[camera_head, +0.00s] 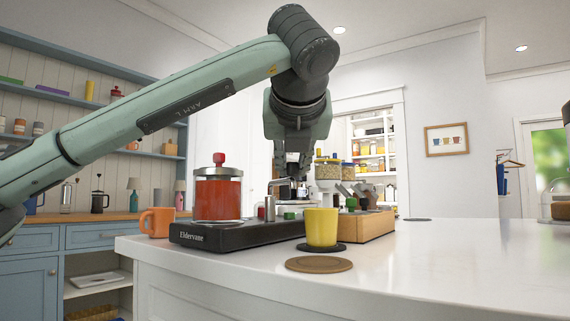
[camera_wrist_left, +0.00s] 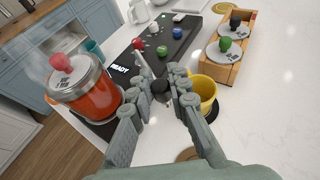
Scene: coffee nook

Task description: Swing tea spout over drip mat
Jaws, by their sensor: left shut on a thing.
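The black tea machine (camera_head: 240,233) has a glass jar of red tea (camera_head: 218,197) at its left end; the jar also shows in the wrist view (camera_wrist_left: 95,98). My left gripper (camera_head: 291,186) points down over the machine's right part. The yellow cup (camera_head: 322,227) stands on the black drip mat (camera_head: 337,247), just right of the fingers in the wrist view (camera_wrist_left: 203,88). Whether the spout end overhangs the mat is unclear. My right gripper is out of view.
An orange mug (camera_head: 157,222) stands left of the machine. A wooden crate (camera_head: 372,226) with lidded jars stands behind the cup. A brown coaster (camera_head: 319,265) lies in front. The white counter (camera_head: 470,255) is mostly clear to the right.

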